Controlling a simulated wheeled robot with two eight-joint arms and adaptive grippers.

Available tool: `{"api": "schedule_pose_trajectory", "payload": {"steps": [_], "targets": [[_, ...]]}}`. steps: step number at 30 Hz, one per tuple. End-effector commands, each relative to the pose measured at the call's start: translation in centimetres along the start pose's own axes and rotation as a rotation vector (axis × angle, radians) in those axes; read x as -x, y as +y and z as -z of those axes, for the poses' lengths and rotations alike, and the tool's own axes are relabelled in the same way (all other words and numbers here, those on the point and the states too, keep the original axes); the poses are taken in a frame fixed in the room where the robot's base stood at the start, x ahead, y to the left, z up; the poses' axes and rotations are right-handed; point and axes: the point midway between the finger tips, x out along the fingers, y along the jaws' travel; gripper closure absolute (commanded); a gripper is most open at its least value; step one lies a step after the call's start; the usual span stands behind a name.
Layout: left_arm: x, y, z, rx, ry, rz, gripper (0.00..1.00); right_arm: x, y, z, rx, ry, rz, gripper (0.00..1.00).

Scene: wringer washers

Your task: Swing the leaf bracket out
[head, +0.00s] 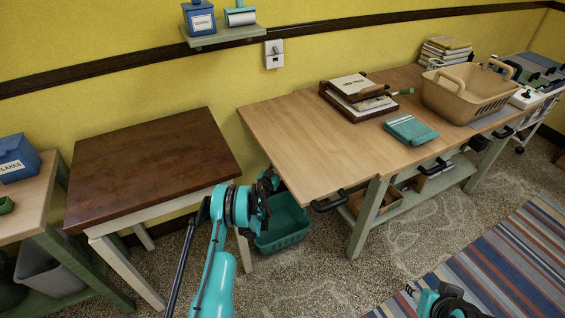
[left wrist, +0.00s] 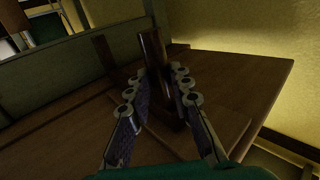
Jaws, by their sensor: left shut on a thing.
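The left end of the wooden worktable carries a leaf (head: 290,135), which looks about level with the tabletop. My left gripper (head: 268,190) is low beside the leaf's left edge in the head view. In the left wrist view, my left gripper (left wrist: 168,85) is shut on an upright dark brown wooden bar, the leaf bracket (left wrist: 153,48), under the brown board. The bracket is hidden in the head view. My right gripper (head: 446,302) is at the bottom edge, away from the table, and its fingers cannot be made out.
A dark-topped table (head: 145,160) stands left of my left arm. A teal basket (head: 283,230) is on the floor under the leaf. A striped rug (head: 510,260) lies at right.

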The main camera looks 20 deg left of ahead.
Motion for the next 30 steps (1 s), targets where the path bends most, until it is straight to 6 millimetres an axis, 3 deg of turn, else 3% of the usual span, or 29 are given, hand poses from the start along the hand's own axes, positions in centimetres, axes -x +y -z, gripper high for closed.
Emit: {"api": "schedule_pose_trajectory", "payload": {"steps": [5, 6, 7, 18, 30], "targets": [[0.0, -0.2, 0.0, -0.001, 0.000, 0.004, 1.00, 0.0, 0.0, 0.0, 0.000, 0.000, 0.000, 0.60], [0.0, -0.2, 0.0, -0.001, 0.000, 0.004, 0.77, 0.0, 0.0, 0.0, 0.000, 0.000, 0.000, 0.60], [0.0, -0.2, 0.0, -0.001, 0.000, 0.004, 0.70, 0.0, 0.0, 0.0, 0.000, 0.000, 0.000, 0.60], [0.5, -0.1, 0.0, 0.000, 0.000, 0.002, 0.70, 0.0, 0.0, 0.0, 0.000, 0.000, 0.000, 0.60], [6.5, -0.2, 0.0, 0.000, -0.001, 0.003, 0.70, 0.0, 0.0, 0.0, 0.000, 0.000, 0.000, 0.60]]}}
